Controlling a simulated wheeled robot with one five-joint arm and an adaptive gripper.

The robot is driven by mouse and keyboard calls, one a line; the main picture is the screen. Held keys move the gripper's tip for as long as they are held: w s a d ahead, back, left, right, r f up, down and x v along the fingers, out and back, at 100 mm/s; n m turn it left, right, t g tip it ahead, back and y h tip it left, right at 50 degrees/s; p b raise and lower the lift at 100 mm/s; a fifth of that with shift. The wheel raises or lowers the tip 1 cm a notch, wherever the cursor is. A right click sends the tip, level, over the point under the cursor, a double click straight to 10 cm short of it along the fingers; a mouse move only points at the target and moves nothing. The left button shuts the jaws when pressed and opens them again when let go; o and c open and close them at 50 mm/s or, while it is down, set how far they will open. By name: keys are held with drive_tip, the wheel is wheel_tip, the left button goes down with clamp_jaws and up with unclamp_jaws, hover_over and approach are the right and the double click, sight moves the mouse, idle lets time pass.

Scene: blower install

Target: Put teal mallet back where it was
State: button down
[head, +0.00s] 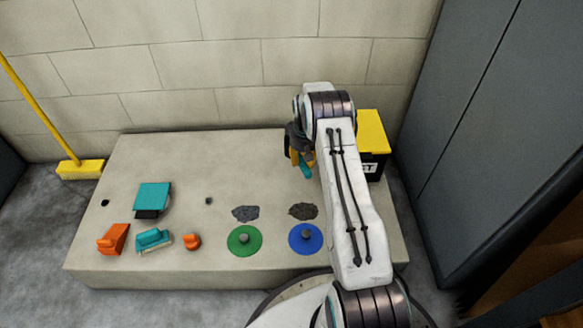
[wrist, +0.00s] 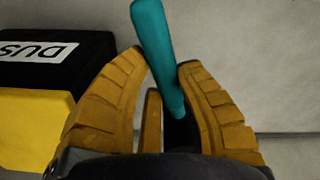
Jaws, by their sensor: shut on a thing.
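My gripper (head: 300,158) is above the back right of the grey slab, beside the black and yellow box. A bit of the teal mallet also shows in the head view (head: 306,171). The rest of it is hidden by my gripper and arm.
The slab (head: 170,270) bears a teal-topped block (head: 152,197), orange pieces (head: 113,239), a teal brush-like piece (head: 153,240), green (head: 244,240) and blue (head: 305,238) discs, and dark piles (head: 246,213). A black and yellow box (head: 372,132) stands at the right. A yellow broom (head: 80,168) leans left.

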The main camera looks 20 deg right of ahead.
drive_tip(key=shift+w+f+n, duration=0.1)
drive_tip(key=shift+f+n, duration=0.2)
drive_tip(key=shift+f, duration=0.1)
wheel_tip(320, 180, down, 9)
drive_tip(key=b, duration=0.4)
drive_tip(key=shift+b, duration=0.35)
drive_tip(key=c, duration=1)
unclamp_jaws()
drive_tip(key=shift+f, duration=0.1)
